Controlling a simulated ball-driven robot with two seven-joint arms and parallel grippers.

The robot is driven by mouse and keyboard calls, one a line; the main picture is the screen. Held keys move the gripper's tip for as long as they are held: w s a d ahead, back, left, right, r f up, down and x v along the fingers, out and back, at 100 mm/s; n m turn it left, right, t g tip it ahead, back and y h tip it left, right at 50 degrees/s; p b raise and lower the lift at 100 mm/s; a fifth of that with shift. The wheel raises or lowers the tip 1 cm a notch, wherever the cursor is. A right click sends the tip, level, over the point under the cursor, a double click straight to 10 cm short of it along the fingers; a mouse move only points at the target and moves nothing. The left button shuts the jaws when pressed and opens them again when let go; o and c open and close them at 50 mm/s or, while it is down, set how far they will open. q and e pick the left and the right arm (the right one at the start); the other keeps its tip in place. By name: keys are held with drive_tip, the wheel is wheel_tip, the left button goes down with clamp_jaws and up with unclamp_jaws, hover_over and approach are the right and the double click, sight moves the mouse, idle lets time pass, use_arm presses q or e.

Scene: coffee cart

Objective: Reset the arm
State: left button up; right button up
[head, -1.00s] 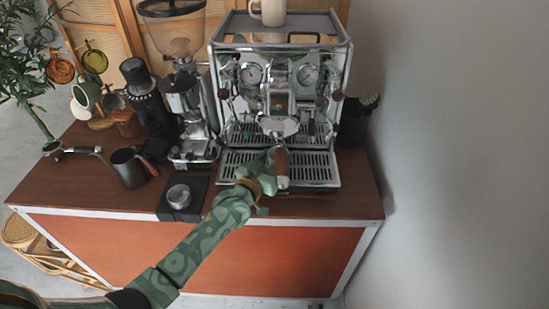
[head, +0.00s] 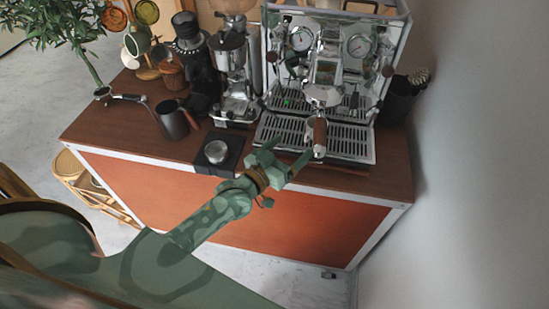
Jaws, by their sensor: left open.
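My left arm comes in from the left, green-patterned. My left gripper (head: 287,161) is open and empty in front of the espresso machine's drip tray, near the counter's front edge. The chrome espresso machine (head: 335,70) stands at the back right of the counter. A portafilter with a wooden handle (head: 320,135) sits at its group head, handle pointing forward; it is a little beyond the gripper, apart from it. My right gripper is not in view.
A tamper on a black mat (head: 217,168), a dark milk pitcher (head: 174,119), a second portafilter (head: 121,97) and a grinder (head: 234,85) stand on the wooden counter (head: 110,126). A wall (head: 480,150) bounds the right. Floor is free in front.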

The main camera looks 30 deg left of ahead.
use_arm(q)
drive_tip(key=v, duration=0.5)
drive_tip(key=shift+s+a, duration=0.1)
drive_tip(key=shift+s, duration=0.3)
drive_tip(key=shift+f, duration=0.1)
drive_tip(key=s+a+f+m+g+y+b, duration=0.1)
drive_tip(key=s+a+f+g, duration=0.3)
drive_tip(key=f, duration=0.6)
drive_tip(key=s+f+g+y, duration=0.1)
drive_tip(key=s+f+g, duration=0.1)
drive_tip(key=s+f, duration=0.65)
drive_tip(key=s+a+f+m+g+y+b, duration=0.1)
drive_tip(key=s+f+g, duration=0.15)
drive_tip(key=f, duration=1.05)
drive_tip(key=s+f+g+b, duration=0.1)
drive_tip(key=s+f+g, duration=0.3)
drive_tip(key=s+f, duration=0.3)
drive_tip(key=s+d+f+m+g+y+b, duration=0.1)
drive_tip(key=s+f+g, duration=0.3)
drive_tip(key=s, duration=1.4)
wheel_tip(320, 180, down, 5)
drive_tip(key=shift+d+r+b, duration=0.2)
drive_tip(key=shift+r+b, duration=0.05)
drive_tip(key=shift+b, duration=0.45)
